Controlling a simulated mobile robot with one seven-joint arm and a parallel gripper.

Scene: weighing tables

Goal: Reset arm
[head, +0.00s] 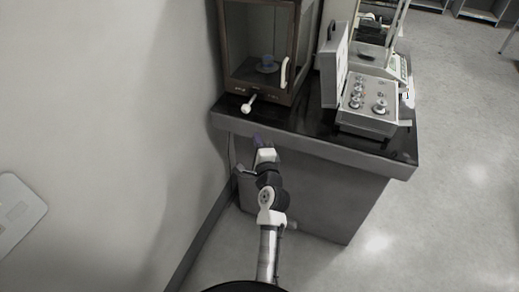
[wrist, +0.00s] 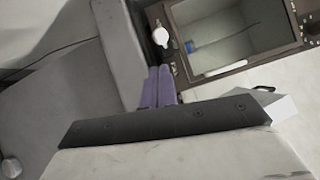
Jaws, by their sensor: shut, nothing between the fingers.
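My gripper (head: 257,141) is at the front edge of the weighing table in the head view, below the wooden-framed balance case. In the wrist view its purple fingers (wrist: 158,86) are together with nothing between them. My arm reaches forward from the bottom of the head view, and its links hide part of the table's front panel.
The dark-topped table (head: 300,126) holds a wooden-framed balance case (head: 262,97) with a small blue object (head: 267,63) inside. An open weight box (head: 367,121) stands to the right, before another balance (head: 399,66). A wall (head: 110,130) is close on the left. Open floor (head: 450,200) lies right.

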